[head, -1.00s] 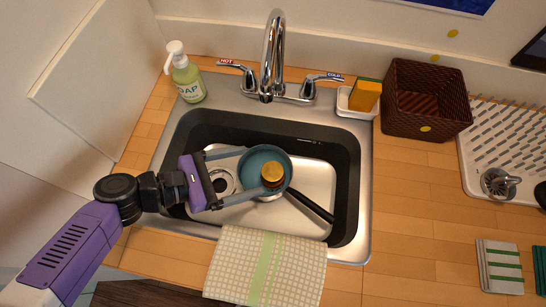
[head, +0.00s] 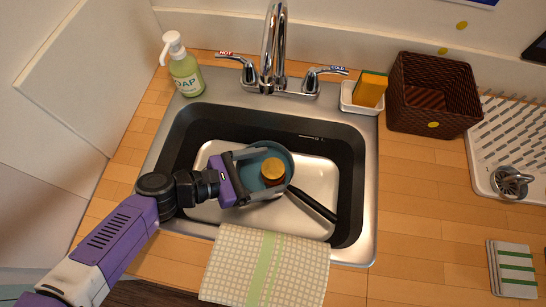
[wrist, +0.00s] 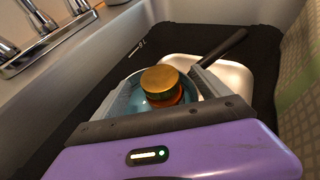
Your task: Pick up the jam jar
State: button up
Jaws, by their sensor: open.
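The jam jar (head: 273,170) has a gold lid and a dark reddish body, and stands in a blue pan (head: 253,166) with a black handle in the sink. It also shows in the wrist view (wrist: 161,84), with the lid uppermost. My gripper (head: 272,170) is open, its two fingers reaching over the pan on either side of the jar. In the wrist view the fingers (wrist: 166,88) stand left and right of the jar. I cannot tell whether either finger touches it. The gripper body hides the jar's lower part in the wrist view.
The pan rests on a white tray or board (head: 316,176) inside the dark sink basin (head: 343,150). The faucet (head: 272,50) stands behind. A soap bottle (head: 183,72), a sponge (head: 370,89) and a brown basket (head: 432,95) stand around the sink. A towel (head: 262,262) hangs over its front edge.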

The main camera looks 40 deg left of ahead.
jog(key=shift+x, duration=0.95)
grip_shut()
